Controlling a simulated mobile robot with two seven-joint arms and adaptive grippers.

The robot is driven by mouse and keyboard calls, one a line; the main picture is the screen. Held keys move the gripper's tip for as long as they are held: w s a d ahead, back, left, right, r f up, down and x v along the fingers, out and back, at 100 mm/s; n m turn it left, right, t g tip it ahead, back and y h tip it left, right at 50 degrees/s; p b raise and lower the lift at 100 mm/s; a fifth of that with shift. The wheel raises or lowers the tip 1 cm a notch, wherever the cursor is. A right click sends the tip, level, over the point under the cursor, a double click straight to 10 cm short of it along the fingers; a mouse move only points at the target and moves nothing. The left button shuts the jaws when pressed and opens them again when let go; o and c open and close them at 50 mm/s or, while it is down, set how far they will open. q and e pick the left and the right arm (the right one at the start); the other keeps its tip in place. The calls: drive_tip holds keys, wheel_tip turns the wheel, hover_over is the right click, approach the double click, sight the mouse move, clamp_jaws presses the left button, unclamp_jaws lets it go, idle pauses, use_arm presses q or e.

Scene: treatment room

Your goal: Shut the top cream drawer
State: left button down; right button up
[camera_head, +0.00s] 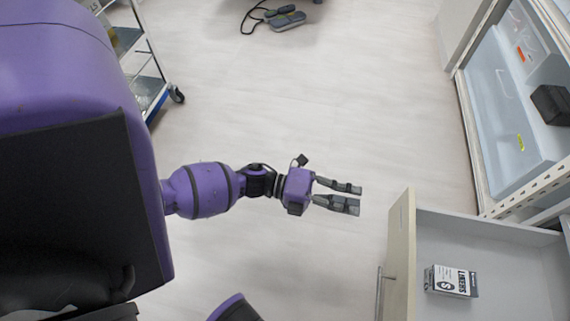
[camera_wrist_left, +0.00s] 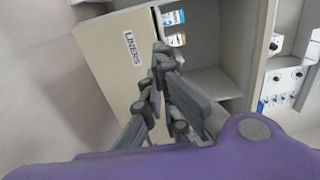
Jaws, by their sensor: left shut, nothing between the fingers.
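The cream drawer (camera_head: 402,262) stands open at the lower right of the head view. Its front panel faces left, with a bar handle (camera_head: 379,292) on it. A small white and black box (camera_head: 450,281) lies inside. My left gripper (camera_head: 358,198) is shut and empty, up and to the left of the drawer front and apart from it in that view. In the left wrist view the shut fingers (camera_wrist_left: 162,58) overlap a cream panel (camera_wrist_left: 108,68) labelled "LINERS"; I cannot tell whether they touch it. My right gripper is out of view.
An open cabinet with clear bins (camera_head: 505,110) stands at the right, above the drawer in the picture. A metal trolley (camera_head: 145,75) is at the upper left. A grey device with a cable (camera_head: 286,18) lies on the floor at the top. The floor between is clear.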

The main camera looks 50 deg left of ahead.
use_arm(q)
drive_tip(key=b+x, duration=0.2)
drive_tip(key=x, duration=0.9)
drive_tip(key=shift+w+b, duration=0.2)
drive_tip(key=shift+b, duration=0.2)
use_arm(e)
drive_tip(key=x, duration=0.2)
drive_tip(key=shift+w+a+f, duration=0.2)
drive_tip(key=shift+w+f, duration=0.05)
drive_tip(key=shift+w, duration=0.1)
use_arm(q)
drive_tip(key=shift+d, duration=0.15)
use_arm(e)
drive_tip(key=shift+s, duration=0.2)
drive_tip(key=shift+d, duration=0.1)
